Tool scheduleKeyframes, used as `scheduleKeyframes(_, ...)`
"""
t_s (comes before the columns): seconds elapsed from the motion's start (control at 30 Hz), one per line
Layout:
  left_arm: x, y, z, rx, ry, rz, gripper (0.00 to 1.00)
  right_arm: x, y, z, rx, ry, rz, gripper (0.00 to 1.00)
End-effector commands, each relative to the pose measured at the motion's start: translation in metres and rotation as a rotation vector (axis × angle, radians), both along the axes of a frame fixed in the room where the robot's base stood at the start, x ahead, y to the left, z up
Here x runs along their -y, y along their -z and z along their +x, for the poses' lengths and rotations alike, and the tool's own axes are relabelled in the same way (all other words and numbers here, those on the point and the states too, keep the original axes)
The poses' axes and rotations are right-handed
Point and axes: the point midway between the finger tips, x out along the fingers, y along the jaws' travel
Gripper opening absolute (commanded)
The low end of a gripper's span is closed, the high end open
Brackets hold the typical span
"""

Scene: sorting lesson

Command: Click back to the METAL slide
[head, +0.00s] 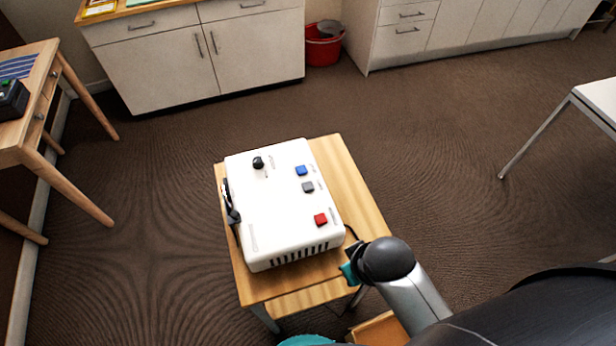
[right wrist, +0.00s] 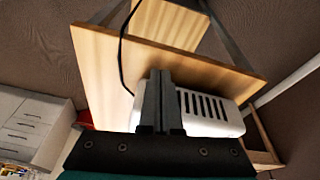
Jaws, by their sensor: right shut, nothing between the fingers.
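A white projector (head: 280,215) sits on a small wooden table (head: 355,190). Its top carries a black knob (head: 258,162), a blue button (head: 301,170), a grey button (head: 308,187) and a red button (head: 320,219). Small labels beside the buttons are too small to read. My right gripper (head: 350,270) is at the projector's near right corner, beside the vented side. In the right wrist view, its two fingers (right wrist: 159,75) are together and empty, overlapping the white vented casing (right wrist: 210,122); contact cannot be told. My left gripper is not in view.
A dark cable (right wrist: 122,50) runs over the table. A wooden desk with a black device (head: 10,100) stands at the left. White cabinets (head: 150,70) and a red bucket (head: 322,48) are at the back. A white table (head: 598,98) is at the right. Open carpet lies between.

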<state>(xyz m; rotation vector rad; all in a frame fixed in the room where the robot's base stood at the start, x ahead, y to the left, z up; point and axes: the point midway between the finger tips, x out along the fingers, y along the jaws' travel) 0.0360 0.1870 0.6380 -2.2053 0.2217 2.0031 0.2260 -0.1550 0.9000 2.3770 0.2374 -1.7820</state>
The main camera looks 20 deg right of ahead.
Motion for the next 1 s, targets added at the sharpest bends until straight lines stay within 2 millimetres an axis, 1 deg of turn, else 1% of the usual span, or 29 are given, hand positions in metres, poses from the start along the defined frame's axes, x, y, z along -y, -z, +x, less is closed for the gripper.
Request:
scheduleKeyframes(0.03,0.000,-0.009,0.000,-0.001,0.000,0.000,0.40,-0.005,-0.027,0.013,0.043,-0.072,-0.005,0.00)
scheduleKeyframes(0.1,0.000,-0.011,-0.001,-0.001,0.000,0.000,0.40,-0.016,-0.043,0.033,0.106,-0.231,-0.021,0.00)
scheduleKeyframes(0.27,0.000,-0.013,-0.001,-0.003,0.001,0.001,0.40,-0.041,-0.062,0.071,0.248,-0.597,-0.083,0.00)
scheduleKeyframes(0.37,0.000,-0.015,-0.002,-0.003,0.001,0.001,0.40,-0.057,-0.074,0.094,0.347,-0.850,-0.150,0.00)
scheduleKeyframes(0.5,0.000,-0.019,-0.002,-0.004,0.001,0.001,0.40,-0.073,-0.091,0.124,0.491,-1.240,-0.292,0.00)
scheduleKeyframes(0.57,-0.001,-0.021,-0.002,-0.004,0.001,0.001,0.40,-0.076,-0.097,0.134,0.549,-1.404,-0.365,0.00)
scheduleKeyframes(0.6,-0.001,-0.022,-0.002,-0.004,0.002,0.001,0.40,-0.077,-0.101,0.141,0.584,-1.509,-0.418,0.00)
scheduleKeyframes(0.67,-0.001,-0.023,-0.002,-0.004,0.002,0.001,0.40,-0.077,-0.106,0.150,0.633,-1.662,-0.502,0.00)
scheduleKeyframes(0.7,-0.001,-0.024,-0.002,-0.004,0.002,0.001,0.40,-0.074,-0.110,0.156,0.661,-1.758,-0.561,0.00)
scheduleKeyframes(0.8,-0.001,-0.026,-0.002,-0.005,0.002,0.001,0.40,-0.065,-0.117,0.170,0.716,-1.977,-0.711,0.00)
scheduleKeyframes(0.9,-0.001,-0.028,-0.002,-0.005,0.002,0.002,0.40,-0.051,-0.124,0.182,0.750,-2.149,-0.850,0.00)
scheduleKeyframes(1.0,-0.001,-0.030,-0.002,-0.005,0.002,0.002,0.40,-0.039,-0.129,0.191,0.765,-2.272,-0.961,0.00)
